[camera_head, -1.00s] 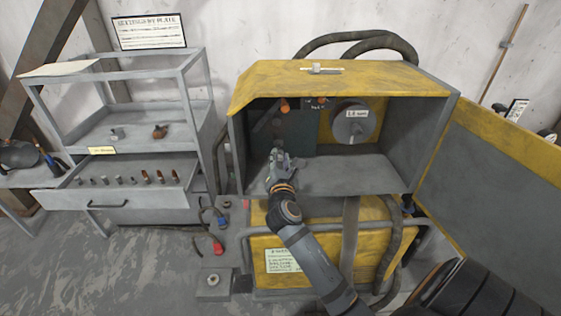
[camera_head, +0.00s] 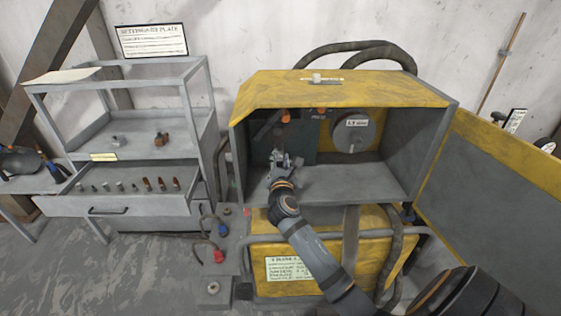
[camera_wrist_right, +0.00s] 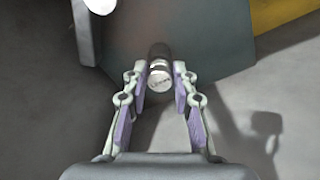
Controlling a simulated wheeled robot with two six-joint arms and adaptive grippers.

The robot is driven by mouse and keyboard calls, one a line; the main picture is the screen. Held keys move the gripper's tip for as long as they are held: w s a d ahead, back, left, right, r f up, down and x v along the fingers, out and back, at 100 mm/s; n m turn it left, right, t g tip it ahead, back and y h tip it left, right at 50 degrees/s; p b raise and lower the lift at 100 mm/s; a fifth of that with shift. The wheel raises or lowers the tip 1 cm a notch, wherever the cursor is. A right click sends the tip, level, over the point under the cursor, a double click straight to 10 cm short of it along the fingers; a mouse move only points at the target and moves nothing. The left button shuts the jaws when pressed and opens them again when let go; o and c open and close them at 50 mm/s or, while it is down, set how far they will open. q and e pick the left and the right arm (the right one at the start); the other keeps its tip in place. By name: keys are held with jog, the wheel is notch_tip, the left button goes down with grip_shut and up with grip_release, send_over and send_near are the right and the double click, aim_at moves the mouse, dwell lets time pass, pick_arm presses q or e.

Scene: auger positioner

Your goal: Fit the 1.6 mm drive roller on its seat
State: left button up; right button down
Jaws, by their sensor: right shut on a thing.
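My right gripper (camera_head: 286,160) is inside the open yellow and grey cabinet (camera_head: 345,86). In the right wrist view the gripper (camera_wrist_right: 160,84) is shut on a small metal roller (camera_wrist_right: 160,76), held between the fingertips. The roller has dark lettering on its pale end face, too small to read surely. A dark grey-green plate (camera_wrist_right: 210,55) lies beyond the roller in that view. The roller's seat is not clearly visible; the gripper and roller cover that area. My left gripper is not in view.
A drawer (camera_head: 125,207) at left holds a row of small parts. The shelf above (camera_head: 85,150) holds two small pieces. A round labelled spool (camera_head: 352,135) sits at the cabinet's back, with an orange-ended lever (camera_head: 285,117) left of it. The cabinet door (camera_head: 500,165) stands open.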

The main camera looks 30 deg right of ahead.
jog(key=shift+w+d, duration=0.15)
jog(key=c, duration=1)
grip_release()
jog(key=shift+s+a, duration=0.3)
jog(key=shift+s, duration=0.05)
jog(key=v, duration=1.1)
jog(key=shift+s, duration=0.1)
